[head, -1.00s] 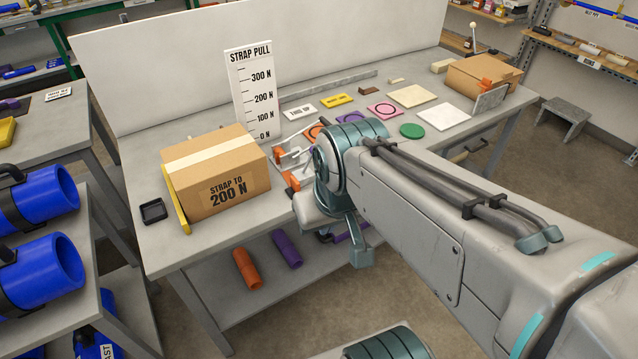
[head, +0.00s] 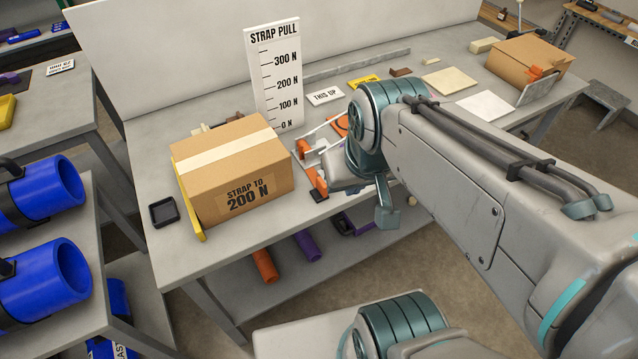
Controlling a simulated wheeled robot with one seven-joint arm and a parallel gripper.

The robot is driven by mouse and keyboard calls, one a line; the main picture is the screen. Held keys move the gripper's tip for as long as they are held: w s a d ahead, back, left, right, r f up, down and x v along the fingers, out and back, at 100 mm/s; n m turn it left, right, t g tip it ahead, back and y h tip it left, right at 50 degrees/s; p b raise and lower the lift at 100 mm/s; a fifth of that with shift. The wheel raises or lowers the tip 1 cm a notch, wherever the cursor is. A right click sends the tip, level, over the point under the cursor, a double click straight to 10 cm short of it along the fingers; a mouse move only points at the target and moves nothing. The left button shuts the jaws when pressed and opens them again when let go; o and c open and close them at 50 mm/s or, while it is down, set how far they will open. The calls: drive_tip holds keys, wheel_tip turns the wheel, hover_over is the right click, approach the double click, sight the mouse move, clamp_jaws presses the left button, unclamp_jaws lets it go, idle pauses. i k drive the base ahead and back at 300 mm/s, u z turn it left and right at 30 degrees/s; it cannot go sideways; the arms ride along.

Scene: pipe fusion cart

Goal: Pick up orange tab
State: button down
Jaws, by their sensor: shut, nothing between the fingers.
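Two small orange pieces show on the bench right of the cardboard box. The nearer orange tab (head: 320,181) stands at the front edge beside a small black piece. The farther orange piece (head: 302,149) sits by a pale metal frame (head: 318,146). I cannot tell which one the task means. My arm's grey and teal wrist reaches over the bench just right of them and covers part of the area. My gripper's fingers do not show; they are hidden behind or beyond the wrist.
The cardboard box (head: 235,180) marked "STRAP TO 200 N" stands left, with a yellow strip along its left side. The STRAP PULL board (head: 274,80) stands behind. A black tray (head: 163,212) lies at the left corner. Orange (head: 265,265) and purple (head: 308,246) tubes lie on the lower shelf.

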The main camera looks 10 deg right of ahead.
sight(320, 193)
drive_tip(key=k, duration=1.2)
drive_tip(key=u, duration=0.65)
drive_tip(key=i, duration=1.6)
drive_tip(key=z, duration=0.8)
